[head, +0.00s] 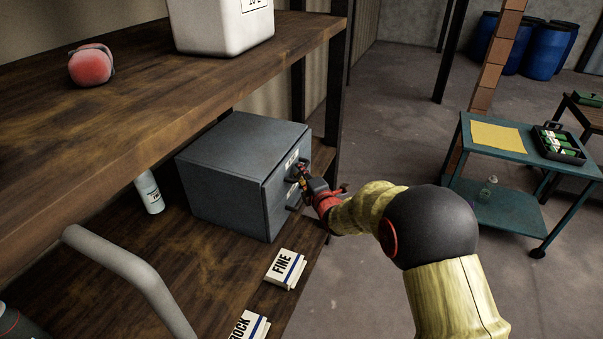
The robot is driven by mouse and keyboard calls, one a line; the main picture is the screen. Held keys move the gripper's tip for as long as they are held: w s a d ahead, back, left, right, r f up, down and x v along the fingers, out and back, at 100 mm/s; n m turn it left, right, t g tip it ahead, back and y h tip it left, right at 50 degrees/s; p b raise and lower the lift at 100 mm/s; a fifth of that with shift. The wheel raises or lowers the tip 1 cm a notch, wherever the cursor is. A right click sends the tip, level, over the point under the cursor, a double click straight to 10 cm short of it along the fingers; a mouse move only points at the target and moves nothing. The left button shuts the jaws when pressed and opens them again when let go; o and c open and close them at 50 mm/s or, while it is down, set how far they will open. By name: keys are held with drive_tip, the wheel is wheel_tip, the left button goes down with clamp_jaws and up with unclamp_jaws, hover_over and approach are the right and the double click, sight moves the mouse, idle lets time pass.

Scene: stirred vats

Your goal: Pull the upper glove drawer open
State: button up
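The glove drawer cabinet (225,185) is a grey metal box on the lower wooden shelf. Its front faces right and carries two dark handles with white labels, one above the other. The drawers look shut, flush with the front. My gripper (301,178) is at the cabinet front, close to the upper handle (301,165). The lower handle (294,200) shows just below it. The fingertips are small and partly overlap the handle, so I cannot tell whether they touch it or are closed around it.
Boxes marked FINE (284,268) and ROCK (250,327) lie on the lower shelf (190,270). A white bottle (149,192) stands left of the cabinet. A teal cart (470,150) stands at right. The floor between is clear.

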clamp_jaws()
drive_tip(key=shift+d, duration=0.1)
idle(0.5)
